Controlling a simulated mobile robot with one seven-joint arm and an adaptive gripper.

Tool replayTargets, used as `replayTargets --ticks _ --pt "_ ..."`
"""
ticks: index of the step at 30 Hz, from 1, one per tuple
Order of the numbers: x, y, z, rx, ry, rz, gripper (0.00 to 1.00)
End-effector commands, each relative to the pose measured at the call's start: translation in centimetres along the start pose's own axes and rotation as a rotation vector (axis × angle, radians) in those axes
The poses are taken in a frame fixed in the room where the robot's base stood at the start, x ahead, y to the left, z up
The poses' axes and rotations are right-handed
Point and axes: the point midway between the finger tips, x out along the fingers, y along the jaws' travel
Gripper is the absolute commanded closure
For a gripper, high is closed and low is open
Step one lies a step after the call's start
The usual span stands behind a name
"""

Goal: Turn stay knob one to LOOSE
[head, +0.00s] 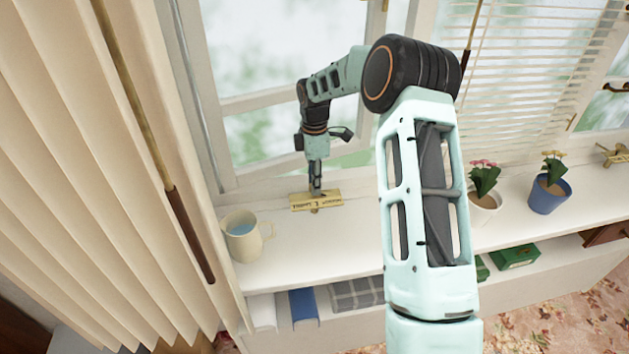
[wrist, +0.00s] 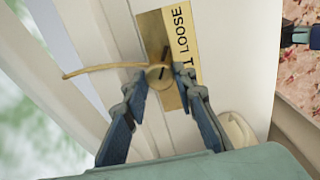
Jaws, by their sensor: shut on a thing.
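The brass plate (head: 328,201) lies on the white window sill. It also shows in the wrist view (wrist: 152,30), with the word LOOSE beside it and another word ending in T partly hidden by my gripper. The small round brass stay knob (wrist: 158,77) sits on the plate, with a dark line across its top. A thin curved brass rod (wrist: 100,68) runs left from the knob. My gripper (wrist: 164,92) is shut on the knob, one finger on each side. In the head view my gripper (head: 315,188) points down at the plate, hiding the knob.
A cream mug (head: 243,240) of bluish liquid stands left of the plate. Pleated curtains (head: 90,150) with a hanging wooden rod (head: 190,235) are further left. Potted flowers (head: 549,190) stand on the sill at right. Window frames rise behind; books (head: 304,308) sit below.

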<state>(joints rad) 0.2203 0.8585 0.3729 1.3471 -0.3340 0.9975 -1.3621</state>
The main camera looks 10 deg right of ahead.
Motion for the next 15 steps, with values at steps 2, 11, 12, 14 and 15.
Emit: replayTargets --ticks 2,11,12,14,15 --pt "0.01 -0.01 0.03 -0.007 0.000 0.000 0.99" --pt "0.02 0.00 0.02 -0.010 -0.001 0.000 0.99" --pt "0.02 0.00 0.02 -0.010 -0.001 0.000 0.99" --pt "0.02 0.00 0.02 -0.009 -0.001 0.000 0.72" --pt "0.02 0.00 0.02 -0.009 -0.001 0.000 0.67"
